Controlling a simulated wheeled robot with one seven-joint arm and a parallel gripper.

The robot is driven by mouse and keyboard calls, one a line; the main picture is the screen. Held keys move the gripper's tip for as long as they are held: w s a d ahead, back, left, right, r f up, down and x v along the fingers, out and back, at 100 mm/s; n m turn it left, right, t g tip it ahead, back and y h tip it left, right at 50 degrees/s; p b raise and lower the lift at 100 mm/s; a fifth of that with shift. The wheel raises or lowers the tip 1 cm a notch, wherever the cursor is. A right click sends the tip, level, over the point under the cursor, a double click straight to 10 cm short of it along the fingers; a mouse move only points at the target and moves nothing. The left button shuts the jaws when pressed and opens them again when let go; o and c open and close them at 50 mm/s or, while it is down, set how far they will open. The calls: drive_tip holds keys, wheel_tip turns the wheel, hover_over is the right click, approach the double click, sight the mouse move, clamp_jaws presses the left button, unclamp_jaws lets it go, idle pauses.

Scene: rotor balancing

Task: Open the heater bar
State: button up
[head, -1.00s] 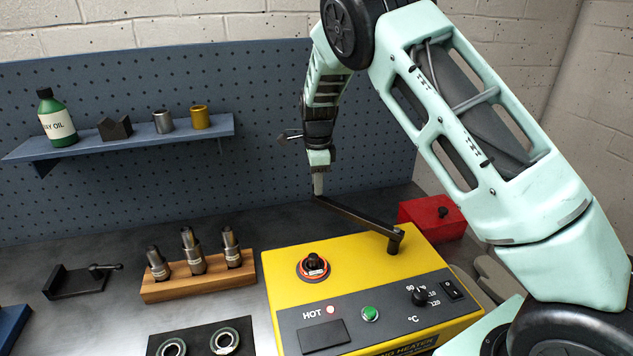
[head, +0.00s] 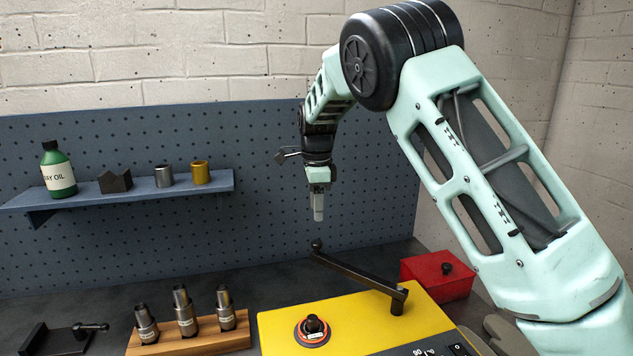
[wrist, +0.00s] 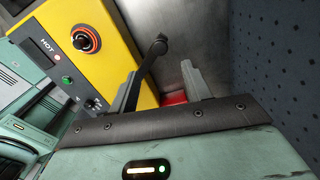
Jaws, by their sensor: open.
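The heater bar (head: 355,273) is a dark bar hinged on a post at the right of the yellow heater (head: 368,330). It is swung out past the heater's back edge, with its knobbed free end toward the pegboard. My gripper (head: 318,215) hangs above that knob, apart from it, fingers pointing down. In the wrist view my gripper (wrist: 165,88) is open and empty, and the bar (wrist: 150,65) shows beyond and between its fingers. The heater's black post with its glowing orange ring (head: 312,330) stands bare of the bar.
A red box (head: 438,276) sits right of the heater. A wooden block (head: 190,343) with several metal pins stands left. A wall shelf (head: 120,192) holds a green oil bottle (head: 57,170) and small parts. The bench behind the heater is clear.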

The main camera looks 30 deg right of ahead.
wheel_tip(320, 180, up, 8)
drive_tip(key=shift+b, duration=0.45)
